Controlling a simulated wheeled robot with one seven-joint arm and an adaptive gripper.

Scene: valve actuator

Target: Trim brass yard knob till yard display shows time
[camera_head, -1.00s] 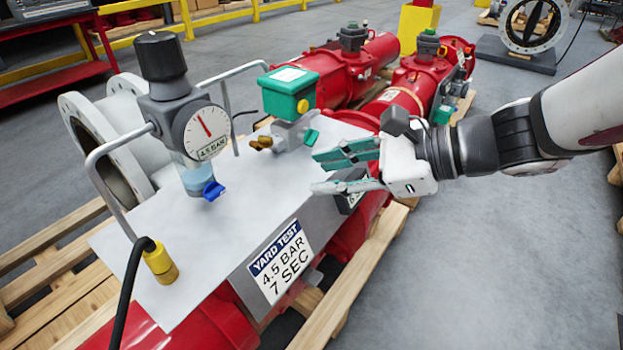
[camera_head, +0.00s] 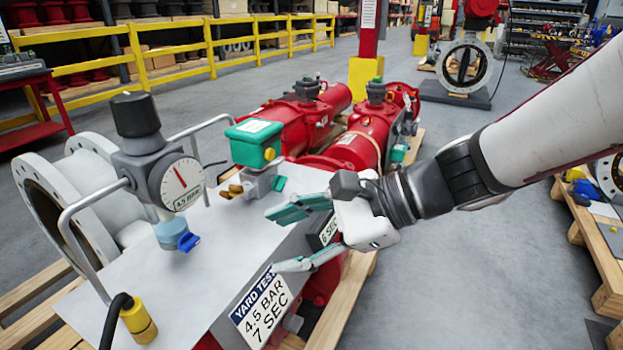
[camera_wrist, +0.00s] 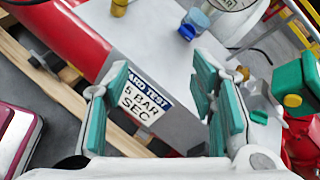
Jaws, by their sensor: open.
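The brass knob (camera_head: 232,191) sits on the plate below the green box, left of my gripper. The yard display (camera_head: 328,230) is a dark box on the plate's right edge, reading "6 SEC", partly behind my gripper. My gripper (camera_head: 273,240) has teal fingers spread wide and empty, beside the plate's right edge above the yard test placard (camera_head: 262,308). That placard reads "4.5 BAR 7 SEC". In the wrist view the placard (camera_wrist: 143,100) shows between the open fingers (camera_wrist: 150,110).
The regulator gauge (camera_head: 180,185) reads 4.5 BAR and stands with a blue-handled valve (camera_head: 188,242) on the plate. The green box (camera_head: 254,142) has a yellow button. Metal rails rise from the plate. Red actuators lie behind.

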